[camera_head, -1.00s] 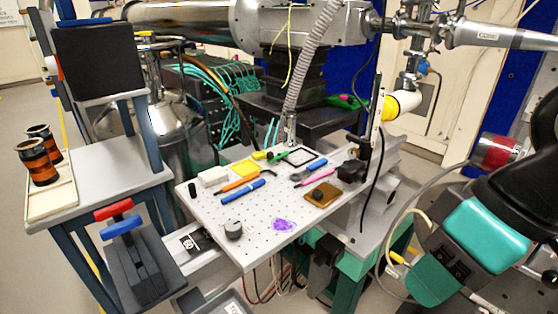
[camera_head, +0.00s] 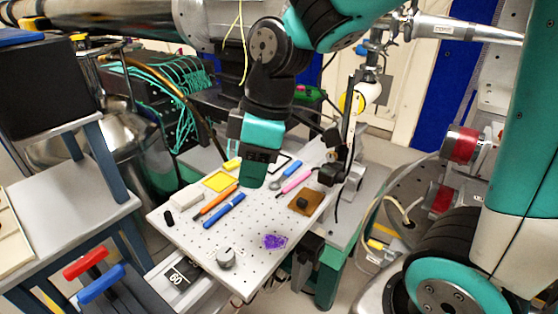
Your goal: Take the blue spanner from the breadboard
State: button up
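The grey perforated breadboard (camera_head: 200,262) fills the middle of the view. A long blue tool (camera_head: 224,210) lies flat on its left half, beside an orange-handled tool (camera_head: 215,200). A second, shorter blue piece (camera_head: 292,170) lies farther back on the right, near a pink-handled tool (camera_head: 295,182). The shapes are too small to tell which blue one is the spanner. The end of my arm with my gripper (camera_head: 254,172) hangs over the back middle of the board, right of and beyond the long blue tool. Its fingertips cannot be made out.
A yellow frame (camera_head: 219,181), a white block (camera_head: 186,198), a brown plate (camera_head: 305,202), a purple patch (camera_head: 275,241) and a grey knob (camera_head: 226,258) are on the breadboard. A dark post (camera_head: 348,125) rises at its back right. The board's front middle is fairly clear.

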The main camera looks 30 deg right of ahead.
jog(key=w+d+r+n+h+p, duration=0.15)
jog(key=w+d+n+p, duration=0.25)
jog(key=w+d, duration=0.45)
jog(key=n+h+p, duration=0.2)
jog(key=n+p, duration=0.3)
jog(key=n, duration=0.2)
send_over(289, 170)
notch_tip(289, 170, down, 3)
jog(key=shift+g+y, duration=0.25)
jog(key=shift+g, duration=0.05)
jog(key=f, duration=0.3)
jog(key=f+p, duration=0.1)
jog(key=f, duration=0.6)
jog(key=shift+w+d+f+p, duration=0.25)
jog(key=shift+d+f+p, duration=0.05)
jog(key=shift+f+p, duration=0.1)
jog(key=f, duration=0.1)
jog(key=f+p, duration=0.1)
jog(key=f, duration=0.1)
jog(key=f+p, duration=0.1)
jog(key=shift+s+a+f, duration=0.25)
jog(key=shift+f, duration=0.6)
grip_shut()
